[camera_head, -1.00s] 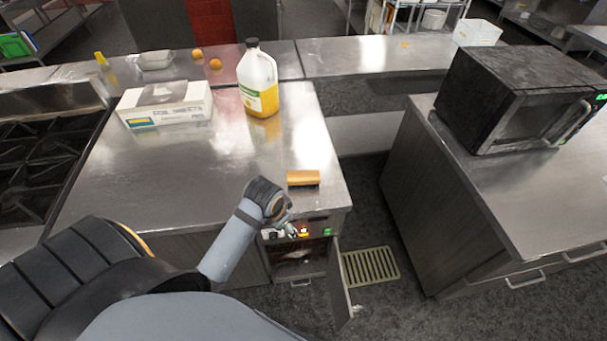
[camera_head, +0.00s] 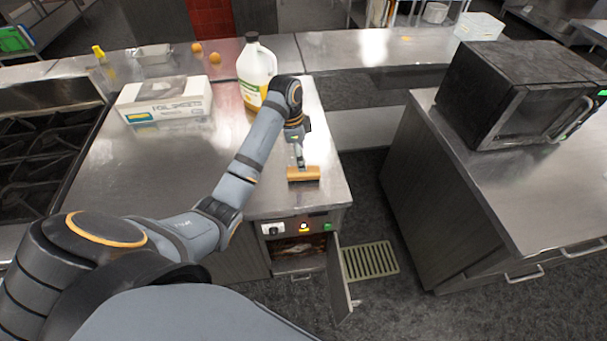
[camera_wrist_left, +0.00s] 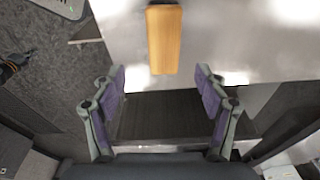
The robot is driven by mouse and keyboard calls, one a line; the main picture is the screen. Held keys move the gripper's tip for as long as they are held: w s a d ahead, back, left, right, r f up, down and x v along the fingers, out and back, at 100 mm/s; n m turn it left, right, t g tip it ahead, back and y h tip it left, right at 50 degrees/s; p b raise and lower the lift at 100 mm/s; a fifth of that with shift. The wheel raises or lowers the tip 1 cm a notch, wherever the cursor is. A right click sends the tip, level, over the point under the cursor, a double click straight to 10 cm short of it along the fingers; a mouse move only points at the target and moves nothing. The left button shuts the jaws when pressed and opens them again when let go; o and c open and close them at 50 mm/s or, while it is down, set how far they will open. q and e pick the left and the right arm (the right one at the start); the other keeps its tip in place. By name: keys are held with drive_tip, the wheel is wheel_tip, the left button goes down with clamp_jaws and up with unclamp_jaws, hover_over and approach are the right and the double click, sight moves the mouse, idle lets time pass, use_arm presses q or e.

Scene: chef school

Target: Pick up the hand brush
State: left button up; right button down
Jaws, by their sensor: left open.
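The hand brush (camera_head: 304,176) has a light wooden back and lies on the steel counter near its front right corner. It also shows as an orange wooden bar (camera_wrist_left: 163,40) in the left wrist view. My left gripper (camera_head: 301,163) points down just above and behind the brush and partly hides its upper edge. In the left wrist view, the left gripper (camera_wrist_left: 161,76) is open and empty, its fingertips apart to either side of the brush's near end. I cannot tell the exact height gap. My right gripper is not in view.
A jug with yellow liquid (camera_head: 254,68), partly behind my arm, and a foil sheets box (camera_head: 165,102) stand farther back. A stove (camera_head: 40,130) is at left. Below the counter, a cabinet door (camera_head: 340,280) hangs open. A microwave (camera_head: 515,95) stands on the right counter.

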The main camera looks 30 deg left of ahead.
use_arm(q)
drive_tip(key=f, duration=0.4)
drive_tip(key=shift+w+d+p, duration=0.2)
drive_tip(key=shift+d+p, duration=0.05)
drive_tip(key=shift+p, duration=0.05)
drive_tip(key=f, duration=0.1)
drive_tip(key=f+p, duration=0.1)
drive_tip(key=f, duration=0.1)
drive_tip(key=f+p, duration=0.1)
drive_tip(key=f, duration=0.1)
drive_tip(key=shift+w, duration=0.3)
drive_tip(key=shift+f, duration=0.1)
drive_tip(key=c, duration=1.3)
drive_tip(key=shift+w+r+b, duration=0.1)
drive_tip(key=shift+r+b, duration=0.4)
drive_tip(key=shift+r, duration=0.05)
drive_tip(key=shift+r+b, duration=0.5)
drive_tip(key=shift+r, duration=0.15)
drive_tip(key=s+d+r+p, duration=0.5)
drive_tip(key=s+d+r, duration=0.3)
drive_tip(key=d+r, duration=0.2)
drive_tip(key=shift+s+d+r, duration=0.15)
drive_tip(key=shift+d+r, duration=0.2)
drive_tip(key=shift+d, duration=0.4)
